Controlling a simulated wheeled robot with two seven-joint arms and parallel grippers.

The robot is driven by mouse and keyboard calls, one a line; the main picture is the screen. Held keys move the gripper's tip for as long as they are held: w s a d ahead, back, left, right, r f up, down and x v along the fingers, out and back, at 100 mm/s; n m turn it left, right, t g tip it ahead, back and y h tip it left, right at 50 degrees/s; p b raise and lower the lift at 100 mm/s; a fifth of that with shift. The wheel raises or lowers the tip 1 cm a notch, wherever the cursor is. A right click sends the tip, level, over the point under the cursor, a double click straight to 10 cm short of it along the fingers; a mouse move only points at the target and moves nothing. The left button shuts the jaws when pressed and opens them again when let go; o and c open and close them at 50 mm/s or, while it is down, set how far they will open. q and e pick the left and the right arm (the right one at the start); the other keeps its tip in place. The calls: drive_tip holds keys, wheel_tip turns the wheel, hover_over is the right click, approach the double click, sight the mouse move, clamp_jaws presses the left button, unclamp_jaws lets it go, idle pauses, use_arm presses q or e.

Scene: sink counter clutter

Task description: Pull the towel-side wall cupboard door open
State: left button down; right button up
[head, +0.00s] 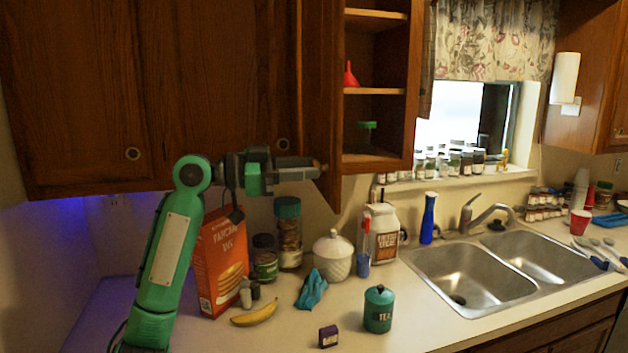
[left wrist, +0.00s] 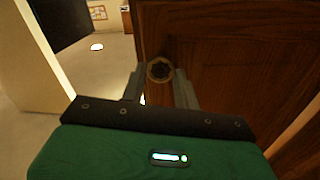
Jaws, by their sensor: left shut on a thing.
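A brown wooden wall cupboard door (head: 320,85) stands swung out at the left edge of the open shelves (head: 375,91). My left gripper (head: 318,168) reaches from the left to this door's lower part. In the left wrist view the gripper (left wrist: 160,88) is shut on the door's round knob (left wrist: 160,70), with a finger on either side. The door (left wrist: 250,60) fills the right of that view. A white paper towel roll (head: 565,78) hangs on the side of the right wall cupboard (head: 598,75), whose front is mostly out of frame. My right gripper is not in view.
Below my left arm stand an orange pancake mix box (head: 223,262), jars, a white lidded pot (head: 333,257) and a banana (head: 255,314). A teal tea tin (head: 379,309) stands nearer. The double sink (head: 470,272) is at the right. Closed cupboard doors (head: 75,85) are at the left.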

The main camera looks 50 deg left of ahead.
use_arm(q)
drive_tip(key=shift+s+a+f, duration=0.15)
drive_tip(key=shift+s+a, duration=0.05)
idle(0.4)
drive_tip(key=c, duration=1)
unclamp_jaws()
drive_tip(key=shift+c, duration=0.2)
drive_tip(key=b+v, duration=0.6)
drive_tip(key=v, duration=0.7)
drive_tip(key=shift+s+a, duration=0.25)
drive_tip(key=shift+a, duration=0.1)
